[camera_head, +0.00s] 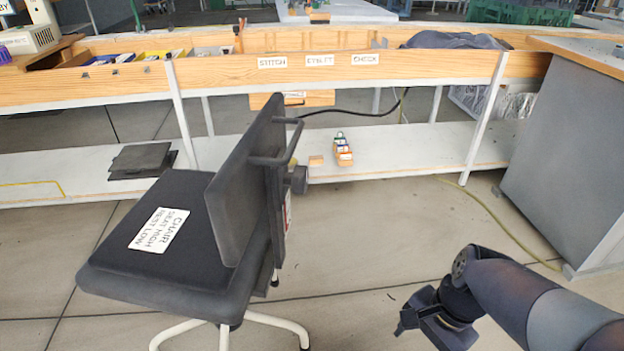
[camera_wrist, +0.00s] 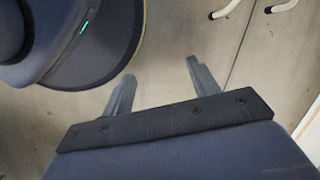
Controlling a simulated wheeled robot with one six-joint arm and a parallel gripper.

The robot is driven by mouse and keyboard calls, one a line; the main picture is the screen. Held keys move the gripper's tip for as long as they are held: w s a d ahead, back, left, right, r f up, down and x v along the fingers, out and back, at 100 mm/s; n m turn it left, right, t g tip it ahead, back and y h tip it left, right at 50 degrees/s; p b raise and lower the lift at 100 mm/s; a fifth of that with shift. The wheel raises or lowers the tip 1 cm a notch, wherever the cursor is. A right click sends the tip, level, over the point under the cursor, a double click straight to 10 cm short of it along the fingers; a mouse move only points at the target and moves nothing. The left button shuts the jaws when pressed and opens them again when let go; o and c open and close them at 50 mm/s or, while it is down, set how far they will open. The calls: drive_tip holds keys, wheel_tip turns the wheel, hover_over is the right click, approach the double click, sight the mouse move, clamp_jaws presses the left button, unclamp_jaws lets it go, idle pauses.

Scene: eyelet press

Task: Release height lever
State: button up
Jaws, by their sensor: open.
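A dark office chair (camera_head: 140,260) stands left of centre in the head view. Its seat bears a white label (camera_head: 160,229) whose upper lines read CHAIR SEAT HIGH. The backrest (camera_head: 244,180) stands upright, with a dark bracket and a round knob (camera_head: 299,180) behind it. I cannot make out a height lever; the seat hides much of the underside. My gripper (camera_head: 412,322) is low over the floor, right of the chair and apart from it. In the wrist view my gripper (camera_wrist: 160,72) is open, with nothing between its fingers.
White chair legs (camera_wrist: 226,10) show at the top of the wrist view. A wooden bench (camera_head: 330,68) with a low white shelf (camera_head: 400,150) runs behind the chair. A grey cabinet (camera_head: 565,150) stands at right. Floor between chair and gripper is clear.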

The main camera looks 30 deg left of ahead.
drive_tip(key=w+a+r+p, duration=0.2)
drive_tip(key=w+a+r, duration=0.1)
drive_tip(key=w+a+r+m+t+h+p, duration=0.1)
drive_tip(key=w+a+r+p, duration=0.1)
drive_tip(key=w+a+r, duration=0.1)
drive_tip(key=w+a+r+m+h+p, duration=0.1)
drive_tip(key=w+a+r+p, duration=0.1)
drive_tip(key=a, duration=0.3)
drive_tip(key=shift+w+r, duration=0.55)
drive_tip(key=shift+w, duration=0.1)
drive_tip(key=c, duration=0.7)
drive_tip(key=shift+w+a+r+m+t, duration=0.1)
drive_tip(key=shift+w+a+m+t, duration=0.1)
drive_tip(key=shift+a+m+t, duration=0.15)
drive_tip(key=c, duration=0.3)
clamp_jaws()
